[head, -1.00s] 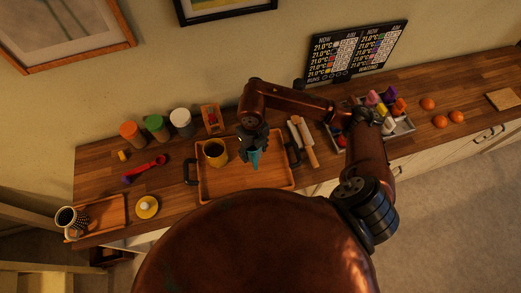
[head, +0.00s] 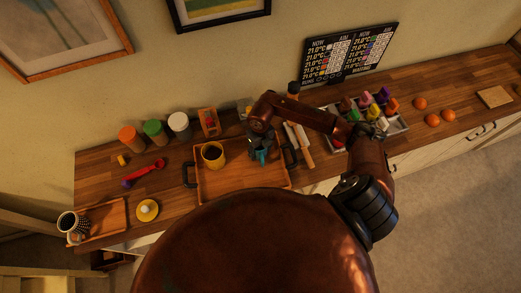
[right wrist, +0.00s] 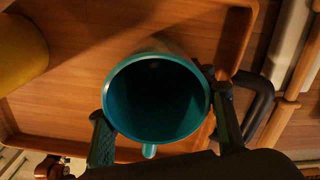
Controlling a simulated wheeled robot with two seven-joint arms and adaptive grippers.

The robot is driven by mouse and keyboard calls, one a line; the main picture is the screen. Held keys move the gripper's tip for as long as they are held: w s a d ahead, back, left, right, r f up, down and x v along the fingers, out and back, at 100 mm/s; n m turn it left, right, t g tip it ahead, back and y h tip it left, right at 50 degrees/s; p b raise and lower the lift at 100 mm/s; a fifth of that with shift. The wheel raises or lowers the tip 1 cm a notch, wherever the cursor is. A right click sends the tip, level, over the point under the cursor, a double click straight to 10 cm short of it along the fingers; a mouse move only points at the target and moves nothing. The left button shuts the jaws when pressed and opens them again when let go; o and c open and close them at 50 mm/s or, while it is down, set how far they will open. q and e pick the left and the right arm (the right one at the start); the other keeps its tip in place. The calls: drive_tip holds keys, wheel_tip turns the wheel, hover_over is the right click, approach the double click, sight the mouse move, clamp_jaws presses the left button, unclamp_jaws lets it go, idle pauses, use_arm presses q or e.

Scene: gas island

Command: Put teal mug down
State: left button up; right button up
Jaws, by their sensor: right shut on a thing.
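The teal mug (head: 262,155) is over the right part of the wooden tray (head: 225,185) in the head view. In the right wrist view the teal mug (right wrist: 155,62) is seen from above, upright, with its handle toward the bottom of the picture. My right gripper (head: 260,142) is shut on it, with one finger on each side. I cannot tell whether the mug's base touches the tray. A yellow mug (head: 212,160) with dark contents stands on the tray to the left. My left gripper is not in view.
A rolling pin (head: 304,145) lies right of the tray, beyond its black handle (head: 290,155). Spice jars (head: 179,125) stand behind the tray. A metal tray of colored items (head: 395,123) is on the right. A smaller tray with a patterned cup (head: 72,225) is far left.

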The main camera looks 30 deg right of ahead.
drive_tip(key=shift+f, duration=0.1)
drive_tip(key=o, duration=1)
drive_tip(key=shift+f, duration=0.1)
drive_tip(key=o, duration=0.4)
drive_tip(key=shift+r, duration=0.6)
wheel_tip(320, 180, up, 11)
drive_tip(key=shift+r+b, duration=0.15)
drive_tip(key=shift+b, duration=0.85)
